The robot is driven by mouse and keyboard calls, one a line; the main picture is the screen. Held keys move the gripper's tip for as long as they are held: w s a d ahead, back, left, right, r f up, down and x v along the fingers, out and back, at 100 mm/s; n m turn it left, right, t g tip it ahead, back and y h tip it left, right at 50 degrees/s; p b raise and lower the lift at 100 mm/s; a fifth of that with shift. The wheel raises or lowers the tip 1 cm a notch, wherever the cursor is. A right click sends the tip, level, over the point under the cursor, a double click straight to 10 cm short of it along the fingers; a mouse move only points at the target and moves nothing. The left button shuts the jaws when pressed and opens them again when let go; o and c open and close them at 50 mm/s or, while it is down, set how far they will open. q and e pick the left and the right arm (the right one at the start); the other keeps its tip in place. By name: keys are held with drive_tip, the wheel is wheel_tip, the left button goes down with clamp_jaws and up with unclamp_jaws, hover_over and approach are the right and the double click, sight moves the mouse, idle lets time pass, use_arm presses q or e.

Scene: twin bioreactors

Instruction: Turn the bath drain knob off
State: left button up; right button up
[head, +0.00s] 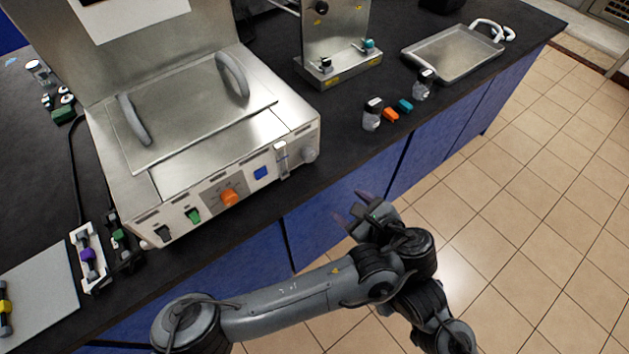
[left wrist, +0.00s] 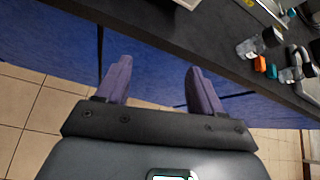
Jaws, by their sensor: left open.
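The steel bath (head: 215,115) stands on the dark bench, with a lid bearing two grey handles. My left gripper (head: 351,205) is open and empty, in front of the bench, below and right of that knob. Its two purple fingers (left wrist: 157,75) are apart in the left wrist view.
Small jars (head: 372,114) and orange and teal pieces (head: 391,115) lie near the bench edge, right of the bath. A steel stand (head: 335,45) and a shallow tray (head: 455,55) are behind. Blue cabinet fronts (head: 345,205) lie beyond the gripper. The tiled floor is clear.

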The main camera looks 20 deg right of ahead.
sight(312, 157)
use_arm(q)
drive_tip(key=w+a+m+t+y+b, duration=0.1)
drive_tip(key=w+t+b, duration=0.1)
drive_tip(key=w, duration=0.3)
drive_tip(key=w+a+m+t+y+b, duration=0.1)
drive_tip(key=w+m+t+b, duration=0.1)
drive_tip(key=w, duration=0.3)
drive_tip(key=w+a+m+t+b, duration=0.1)
drive_tip(key=w+t, duration=0.1)
drive_tip(key=w, duration=0.2)
drive_tip(key=shift+w+r+m+y+b, duration=0.25)
drive_tip(key=shift+w+m+y+b, duration=0.15)
use_arm(e)
wheel_tip(312, 157, down, 8)
drive_tip(key=shift+d, duration=0.15)
use_arm(q)
drive_tip(key=shift+d, duration=0.1)
drive_tip(key=shift+c, duration=0.3)
use_arm(e)
drive_tip(key=shift+s, duration=0.1)
use_arm(q)
drive_tip(key=c, duration=1)
